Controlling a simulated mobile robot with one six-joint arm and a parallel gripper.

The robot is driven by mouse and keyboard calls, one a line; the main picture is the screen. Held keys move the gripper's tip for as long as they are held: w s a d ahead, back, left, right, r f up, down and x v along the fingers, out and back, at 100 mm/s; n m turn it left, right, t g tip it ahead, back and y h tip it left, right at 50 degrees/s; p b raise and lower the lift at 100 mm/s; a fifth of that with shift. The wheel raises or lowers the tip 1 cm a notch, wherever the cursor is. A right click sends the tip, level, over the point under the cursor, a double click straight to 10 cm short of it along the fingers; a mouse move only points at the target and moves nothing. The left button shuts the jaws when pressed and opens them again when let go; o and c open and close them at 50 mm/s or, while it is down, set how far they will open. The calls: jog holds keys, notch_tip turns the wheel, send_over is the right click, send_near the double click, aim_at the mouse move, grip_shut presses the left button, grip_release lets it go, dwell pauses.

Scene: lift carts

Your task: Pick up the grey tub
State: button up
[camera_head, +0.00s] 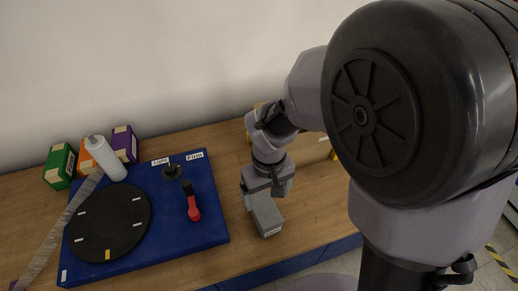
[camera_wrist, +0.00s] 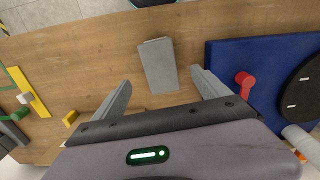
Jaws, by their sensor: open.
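The grey tub (camera_head: 264,213) stands on the wooden table, just right of the blue board, in the head view. It also shows in the wrist view (camera_wrist: 158,66) as a grey box shape, near the middle and ahead of the fingers. My gripper (camera_wrist: 162,90) is open and empty, with one finger to each side of the tub's line. In the head view my gripper (camera_head: 262,188) is over the tub's far end and hides part of it. I cannot tell the height between the fingertips and the tub.
Yellow parts (camera_wrist: 37,88) lie on the table's other side. Bare wood surrounds the tub.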

aim_at(265, 209)
notch_tip(265, 209, down, 8)
jog(key=shift+w+r+b, duration=0.1)
jog(key=shift+r+b, duration=0.15)
jog(key=shift+b, duration=0.9)
jog(key=f+b, duration=0.1)
jog(key=f, duration=0.2)
jog(key=f+b, duration=0.1)
jog(key=f, duration=0.1)
jog(key=shift+w+a+f+b, duration=0.1)
jog(key=shift+w+b, duration=0.2)
jog(key=shift+w, duration=0.05)
jog(key=c, duration=1.7)
jog(key=shift+c, duration=0.6)
jog(key=shift+r, duration=0.25)
